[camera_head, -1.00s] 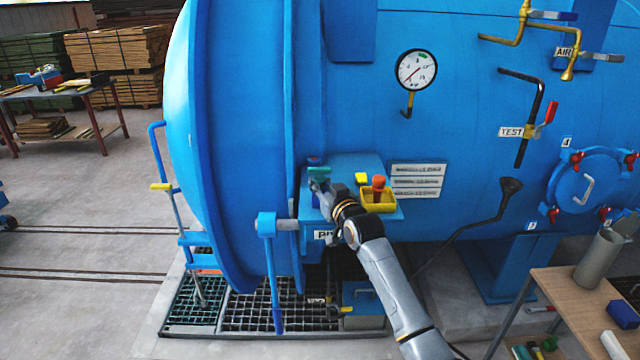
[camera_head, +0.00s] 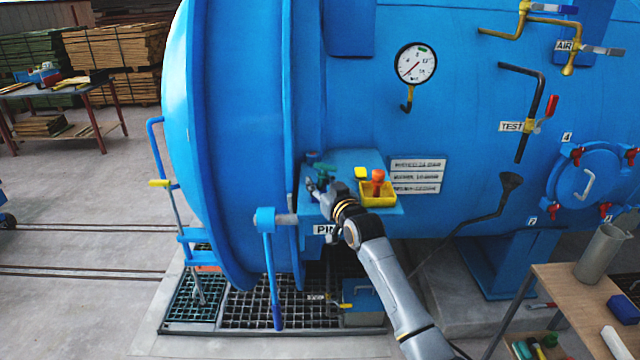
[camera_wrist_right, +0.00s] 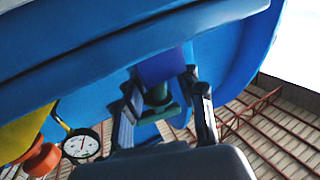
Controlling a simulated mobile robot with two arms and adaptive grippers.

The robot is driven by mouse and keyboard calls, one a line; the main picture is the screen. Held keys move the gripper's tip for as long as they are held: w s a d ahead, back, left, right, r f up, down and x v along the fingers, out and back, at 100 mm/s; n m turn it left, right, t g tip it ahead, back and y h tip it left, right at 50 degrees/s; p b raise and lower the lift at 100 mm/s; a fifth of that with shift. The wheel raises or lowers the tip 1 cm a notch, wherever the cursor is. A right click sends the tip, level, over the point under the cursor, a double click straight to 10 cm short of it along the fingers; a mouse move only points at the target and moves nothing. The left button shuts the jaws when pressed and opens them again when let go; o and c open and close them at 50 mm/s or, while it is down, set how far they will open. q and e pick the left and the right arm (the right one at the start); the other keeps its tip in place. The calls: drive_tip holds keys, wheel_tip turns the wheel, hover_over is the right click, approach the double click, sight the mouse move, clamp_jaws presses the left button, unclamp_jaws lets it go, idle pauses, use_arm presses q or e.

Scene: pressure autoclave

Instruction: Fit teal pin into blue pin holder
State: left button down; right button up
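The blue pin holder (camera_head: 313,156) is the dark blue piece at the back left of the blue shelf (camera_head: 350,162). The teal pin (camera_head: 326,168) is right beside it. In the wrist view the teal pin (camera_wrist_right: 158,98) has its crossbar toward my gripper and its shaft end against or inside the blue holder (camera_wrist_right: 163,66); how deep it sits is hidden. My right gripper (camera_head: 314,184) is just in front of the pin. In the wrist view its fingers (camera_wrist_right: 166,100) are spread on both sides of the pin, with a gap at the right finger. My left gripper is not in view.
The big blue vessel (camera_head: 240,130) rises behind. A gauge (camera_head: 416,63) hangs above. A wooden table (camera_head: 570,300) stands at the right.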

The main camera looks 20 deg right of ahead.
drive_tip(key=shift+s+a+f+g, duration=0.1)
drive_tip(key=shift+f+g, duration=0.05)
drive_tip(key=shift+f, duration=0.2)
drive_tip(key=shift+s+a+f+g, duration=0.1)
drive_tip(key=shift+f+g, duration=0.05)
drive_tip(key=shift+f, duration=0.2)
drive_tip(key=shift+s, duration=0.4)
drive_tip(key=s+d+r, duration=0.1)
drive_tip(key=s, duration=0.9)
drive_tip(key=shift+s+d+r, duration=0.35)
drive_tip(key=shift+s+r, duration=0.05)
